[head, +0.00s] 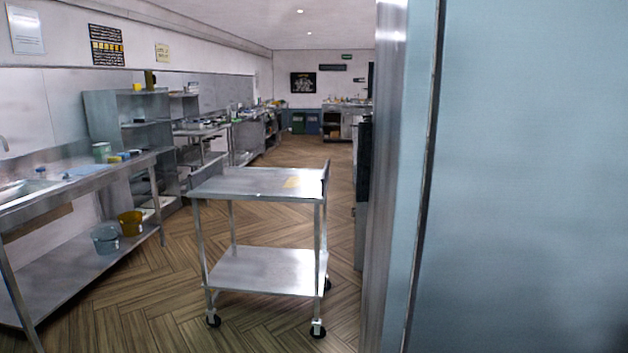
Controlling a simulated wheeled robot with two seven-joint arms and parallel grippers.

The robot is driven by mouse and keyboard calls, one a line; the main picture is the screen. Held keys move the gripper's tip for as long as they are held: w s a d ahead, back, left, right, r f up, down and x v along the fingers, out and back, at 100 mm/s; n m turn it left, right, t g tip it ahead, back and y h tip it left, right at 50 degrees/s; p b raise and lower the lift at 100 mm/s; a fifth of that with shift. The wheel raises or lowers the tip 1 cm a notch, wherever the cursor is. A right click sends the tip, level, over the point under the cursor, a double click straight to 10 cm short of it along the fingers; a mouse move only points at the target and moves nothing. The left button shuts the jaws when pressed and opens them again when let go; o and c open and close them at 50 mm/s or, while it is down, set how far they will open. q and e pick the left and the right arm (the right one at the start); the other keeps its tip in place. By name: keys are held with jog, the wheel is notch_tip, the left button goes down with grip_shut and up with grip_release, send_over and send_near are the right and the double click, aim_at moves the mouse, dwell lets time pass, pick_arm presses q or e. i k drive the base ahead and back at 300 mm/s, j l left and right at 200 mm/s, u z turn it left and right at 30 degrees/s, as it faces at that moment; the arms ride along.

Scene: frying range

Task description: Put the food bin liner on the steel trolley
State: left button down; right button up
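The steel trolley (230,184) stands on the floor ahead of me, just left of the picture's middle. It has a top shelf, a lower shelf (262,271) and dark castors. A small flat yellowish patch (292,182) shows on the top shelf towards its right end; I cannot tell whether it is an object or a reflection. The lower shelf looks bare. I cannot make out a food bin liner anywhere in view. Neither of my grippers is in view.
A large blue-grey steel panel (530,180) fills the right side, close to me. Wood floor (300,148) is clear beyond the trolley. Green (298,123) and blue bins (312,124) stand far back.

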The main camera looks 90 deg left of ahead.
aim_at(264, 183)
jog(key=j+u, duration=0.2)
jog(key=u, duration=0.2)
jog(key=k+j+u, duration=0.1)
jog(key=u, duration=0.35)
jog(key=j+u, duration=0.4)
jog(key=i+j+u, duration=0.15)
jog(key=j, duration=0.3)
jog(key=j+u, duration=0.2)
jog(key=j, duration=0.2)
jog(key=i+j+u, duration=0.15)
jog(key=j, duration=0.25)
jog(key=i+j+u, duration=0.15)
jog(key=j, duration=0.25)
jog(key=i+j+u, duration=0.15)
jog(key=i+j, duration=0.15)
